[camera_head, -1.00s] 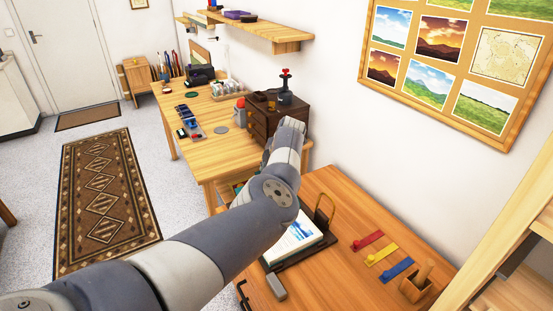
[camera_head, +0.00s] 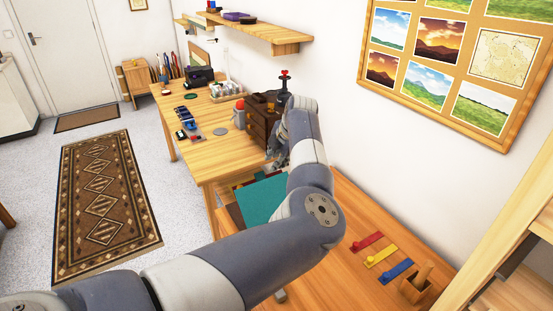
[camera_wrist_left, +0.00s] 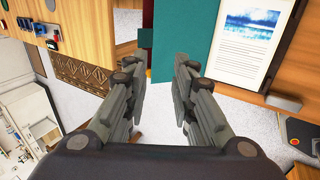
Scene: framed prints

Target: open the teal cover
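The teal cover (camera_head: 262,200) shows as a flat panel left of my left forearm in the head view. In the left wrist view the teal cover (camera_wrist_left: 186,35) lies open beside a white page with a blue picture (camera_wrist_left: 247,45). My left gripper (camera_wrist_left: 158,65) has its fingers apart with nothing between them, and its right finger overlaps the cover's near end in the picture. I cannot tell if they touch. In the head view my left gripper (camera_head: 275,163) is above the cover's far end. My arm hides the page there. My right gripper is out of view.
The wooden desk (camera_head: 345,215) carries red, yellow and blue strips (camera_head: 383,258) and a small wooden holder (camera_head: 416,285). A dark drawer box (camera_head: 262,122) stands on the farther table (camera_head: 205,150). A grey block (camera_wrist_left: 284,102) lies near the page.

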